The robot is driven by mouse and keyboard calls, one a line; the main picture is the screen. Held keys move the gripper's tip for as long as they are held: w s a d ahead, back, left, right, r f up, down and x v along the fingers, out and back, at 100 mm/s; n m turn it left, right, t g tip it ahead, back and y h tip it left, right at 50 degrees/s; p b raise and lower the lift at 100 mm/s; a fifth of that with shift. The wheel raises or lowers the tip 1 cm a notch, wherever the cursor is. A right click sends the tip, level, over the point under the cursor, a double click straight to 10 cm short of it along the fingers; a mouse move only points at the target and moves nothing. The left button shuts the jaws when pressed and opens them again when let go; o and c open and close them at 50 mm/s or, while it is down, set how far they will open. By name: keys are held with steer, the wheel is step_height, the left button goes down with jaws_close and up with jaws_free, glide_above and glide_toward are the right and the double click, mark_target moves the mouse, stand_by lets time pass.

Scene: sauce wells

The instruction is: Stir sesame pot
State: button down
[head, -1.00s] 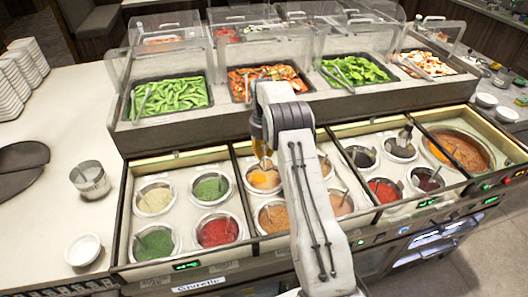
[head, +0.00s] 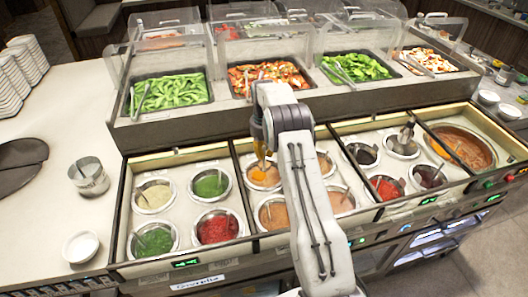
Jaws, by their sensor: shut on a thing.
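My gripper (head: 262,150) points down over the pot of orange sauce (head: 260,183) in the second bay, partly hidden by my arm. It is shut on a thin spoon (head: 263,163) whose lower end reaches toward the orange sauce. I cannot tell which pot is sesame. A tan sauce pot (head: 271,216) stands just in front, another tan pot (head: 341,203) stands right of my arm, and a pale cream pot (head: 153,193) stands in the left bay. The fingertips are too small to make out clearly.
Red pots (head: 216,231), green pots (head: 209,187) and dark pots (head: 427,178) stand in neighbouring bays, with metal dividers between. A large round pot (head: 462,150) is at right. Food trays under clear covers (head: 355,40) rise behind. The left counter (head: 70,140) has free room.

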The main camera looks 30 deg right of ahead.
mark_target(264, 171)
steer(key=shift+f+b, duration=2.85)
steer(key=shift+f, duration=1.8)
steer(key=shift+d, duration=0.2)
